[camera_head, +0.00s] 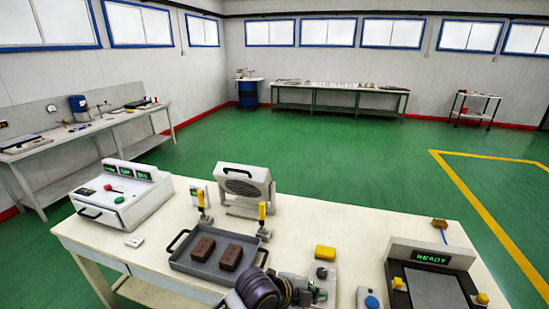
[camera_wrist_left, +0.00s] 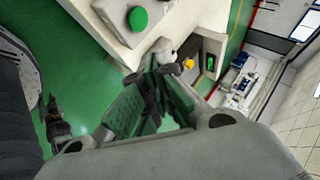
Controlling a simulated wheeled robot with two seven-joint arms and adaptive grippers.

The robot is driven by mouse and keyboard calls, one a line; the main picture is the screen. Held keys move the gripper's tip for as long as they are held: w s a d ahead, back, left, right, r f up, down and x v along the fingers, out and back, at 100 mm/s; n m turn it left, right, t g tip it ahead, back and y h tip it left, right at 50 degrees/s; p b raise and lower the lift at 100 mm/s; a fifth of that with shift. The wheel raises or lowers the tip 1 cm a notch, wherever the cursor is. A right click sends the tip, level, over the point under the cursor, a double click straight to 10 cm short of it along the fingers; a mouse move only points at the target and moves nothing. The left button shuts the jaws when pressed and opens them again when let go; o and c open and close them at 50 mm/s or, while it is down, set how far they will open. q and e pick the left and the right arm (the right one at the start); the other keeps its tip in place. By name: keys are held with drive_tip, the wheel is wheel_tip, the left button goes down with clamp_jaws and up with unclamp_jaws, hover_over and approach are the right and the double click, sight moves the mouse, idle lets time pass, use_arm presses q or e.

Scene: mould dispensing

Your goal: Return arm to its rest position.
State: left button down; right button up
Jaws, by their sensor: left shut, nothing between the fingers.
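My left arm comes in at the bottom middle of the head view, with dark round wrist links. My left gripper (camera_head: 303,296) is low over the front of the cream table (camera_head: 365,218), partly cut off by the bottom edge. In the left wrist view the fingers of the left gripper (camera_wrist_left: 165,66) are together with nothing held between them. Beyond them are a light box with a green button (camera_wrist_left: 137,18) and green floor. My right gripper is in neither view.
A dark tray (camera_head: 188,268) with two brown blocks stands left of my gripper. Open green floor lies behind the table.

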use_arm(q)
drive_tip(key=s+a+f+n+y, duration=0.3)
drive_tip(key=s+a+n, duration=0.3)
drive_tip(key=a, duration=0.5)
drive_tip(key=s+a+f+n+g+y, duration=0.1)
drive_tip(key=s+a+f+n+y, duration=0.15)
drive_tip(key=a+n, duration=0.75)
drive_tip(key=s+a+f+n+y, duration=0.3)
drive_tip(key=s+a+n, duration=0.25)
drive_tip(key=a, duration=0.65)
wheel_tip(320, 180, down, 33)
drive_tip(key=s+g, duration=0.2)
drive_tip(key=s+a+f, duration=0.2)
drive_tip(key=s+f, duration=0.8)
drive_tip(key=s, duration=0.1)
drive_tip(key=s+a+f+g, duration=0.1)
drive_tip(key=s+a+f, duration=0.1)
drive_tip(key=s+f, duration=0.7)
drive_tip(key=s, duration=0.2)
drive_tip(key=shift+s+f, duration=0.35)
drive_tip(key=shift+f, duration=0.05)
drive_tip(key=shift+a, duration=0.15)
